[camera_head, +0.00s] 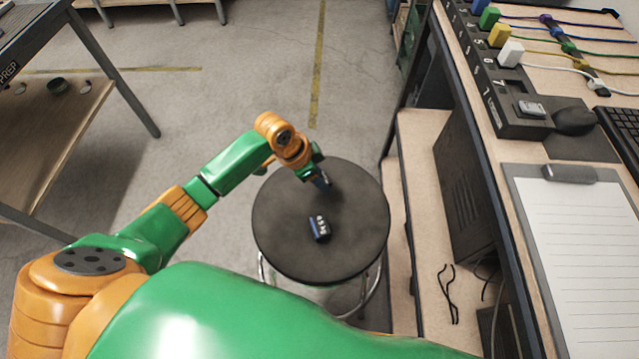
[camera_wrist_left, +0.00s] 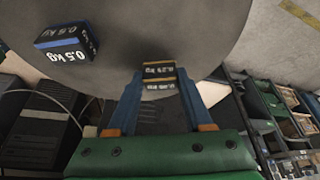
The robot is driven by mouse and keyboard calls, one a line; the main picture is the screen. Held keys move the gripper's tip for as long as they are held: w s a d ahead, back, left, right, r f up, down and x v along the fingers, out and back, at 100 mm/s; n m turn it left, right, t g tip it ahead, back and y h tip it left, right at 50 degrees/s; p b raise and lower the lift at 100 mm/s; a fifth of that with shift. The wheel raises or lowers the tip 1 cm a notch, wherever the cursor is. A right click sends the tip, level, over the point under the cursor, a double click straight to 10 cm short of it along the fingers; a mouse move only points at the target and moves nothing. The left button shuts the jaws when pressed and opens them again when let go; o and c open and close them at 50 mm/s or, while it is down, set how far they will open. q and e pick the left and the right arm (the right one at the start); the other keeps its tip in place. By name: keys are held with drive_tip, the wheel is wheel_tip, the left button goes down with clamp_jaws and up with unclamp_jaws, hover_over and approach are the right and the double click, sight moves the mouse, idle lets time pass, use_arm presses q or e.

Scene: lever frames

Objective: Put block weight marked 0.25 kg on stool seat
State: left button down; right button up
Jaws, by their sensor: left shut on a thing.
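The stool seat (camera_head: 285,250) is a round dark disc in the middle of the head view. It fills the upper part of the left wrist view (camera_wrist_left: 195,30). My left gripper (camera_head: 321,181) is over the far part of the seat, pointing down. In the left wrist view its blue fingers (camera_wrist_left: 159,88) are shut on a small dark block with a yellow stripe marked 0.25 kg (camera_wrist_left: 159,72). I cannot tell whether this block touches the seat. In the head view the gripper mostly hides it. My right gripper is not in view.
A dark block with a blue stripe marked 0.5 kg (camera_head: 319,228) lies on the seat nearer me; it also shows in the left wrist view (camera_wrist_left: 66,43). A workbench with a clipboard (camera_head: 585,250) stands right of the stool. A table (camera_head: 60,130) stands at left. Floor between is clear.

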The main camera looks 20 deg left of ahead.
use_arm(q)
drive_tip(key=shift+f, duration=1.2)
drive_tip(key=shift+f, duration=0.2)
drive_tip(key=shift+c, duration=1.5)
unclamp_jaws()
drive_tip(key=shift+s, duration=0.1)
drive_tip(key=shift+r, duration=0.1)
drive_tip(key=p+v, duration=0.2)
drive_tip(key=v, duration=1)
drive_tip(key=shift+r, duration=0.15)
